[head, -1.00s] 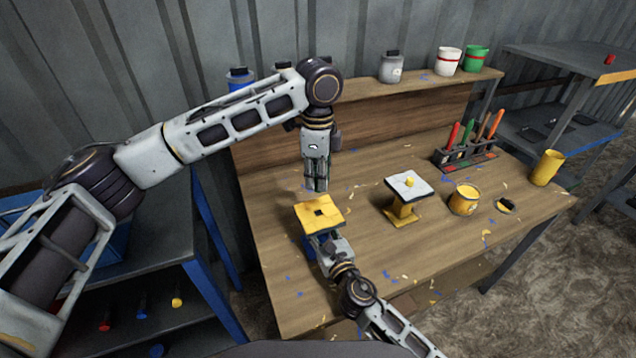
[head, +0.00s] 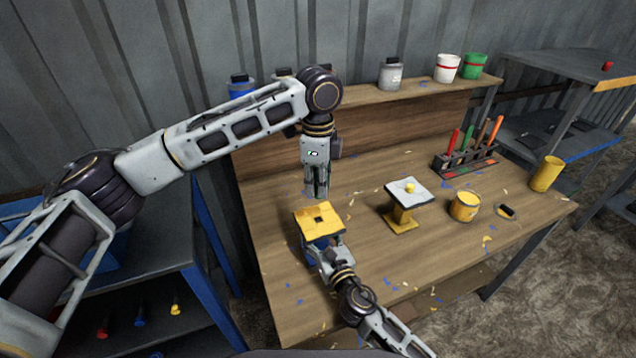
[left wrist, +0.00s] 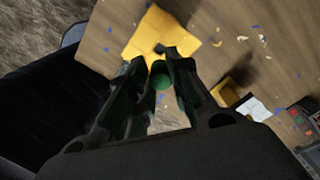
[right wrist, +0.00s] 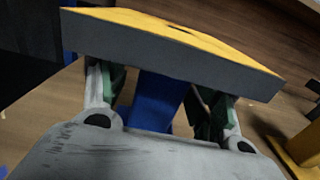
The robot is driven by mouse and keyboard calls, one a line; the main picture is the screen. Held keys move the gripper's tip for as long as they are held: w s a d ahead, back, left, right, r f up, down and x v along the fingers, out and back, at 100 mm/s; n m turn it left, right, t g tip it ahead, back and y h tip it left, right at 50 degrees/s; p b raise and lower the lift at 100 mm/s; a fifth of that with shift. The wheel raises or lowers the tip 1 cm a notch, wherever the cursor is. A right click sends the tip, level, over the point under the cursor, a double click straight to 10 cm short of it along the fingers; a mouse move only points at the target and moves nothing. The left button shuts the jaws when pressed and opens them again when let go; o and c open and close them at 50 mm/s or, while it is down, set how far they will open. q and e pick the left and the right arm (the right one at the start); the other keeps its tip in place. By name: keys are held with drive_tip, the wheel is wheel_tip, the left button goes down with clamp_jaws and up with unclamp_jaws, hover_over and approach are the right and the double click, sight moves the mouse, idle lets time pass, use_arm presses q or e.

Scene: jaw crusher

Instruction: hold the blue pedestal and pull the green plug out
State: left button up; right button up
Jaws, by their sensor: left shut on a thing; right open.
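The blue pedestal (head: 321,241) stands on the bench under a square yellow top (head: 303,222) with a dark square hole. My left gripper (head: 320,194) points down above and behind the top, apart from it. It is shut on the green plug (left wrist: 161,82), whose round end shows between the fingers in the left wrist view; the hole (left wrist: 160,48) looks clear of it. My right gripper (head: 325,252) is low at the pedestal's near side. In the right wrist view its open fingers stand either side of the blue column (right wrist: 158,100), with gaps, below the top (right wrist: 170,50).
A yellow stand with a white top (head: 408,190), a yellow pot (head: 464,207) and a yellow cup (head: 547,172) stand to the right. A tool rack (head: 467,160) is at the back. The bench (head: 380,270) is mostly clear in front, with small scraps.

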drive_tip(key=shift+s, duration=0.1)
drive_tip(key=shift+v, duration=5.85)
drive_tip(key=shift+d, duration=0.1)
